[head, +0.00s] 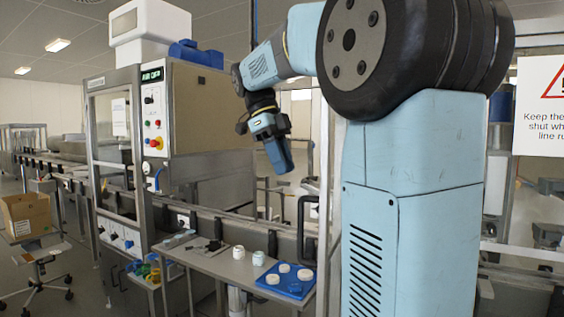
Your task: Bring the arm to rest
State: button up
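My arm is raised in the head view, its light-blue links and large dark joint filling the right half. My gripper (280,160) hangs at the end of the arm, pointing down, well above the small side table (212,262). It is apart from everything on the table. Its fingers are too small and dark to tell whether they are open or shut, and I see nothing clearly held.
A blue tray (308,292) with several white round pieces lies on the table. Two small white jars (259,258) (238,252) stand beside it. A filling machine (155,110) with a control panel stands behind left. A cardboard box (25,215) sits on a stool. A warning sign (543,105) is at right.

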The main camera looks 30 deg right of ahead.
dwell(0.5)
jog(key=s+a+f+n+t+y, duration=0.1)
jog(key=s+a+f+n+t, duration=0.2)
jog(key=s+f+n, duration=0.4)
jog(key=s+a+f+n+t+y, duration=0.1)
jog(key=s+a+f+n+t, duration=0.2)
jog(key=f+n, duration=0.9)
jog(key=shift+s+a+n+t+y, duration=0.3)
jog(key=shift+s+n+t, duration=1.65)
jog(key=shift+n, duration=2.85)
jog(key=shift+s+d+g, duration=0.1)
jog(key=shift+s+g, duration=0.25)
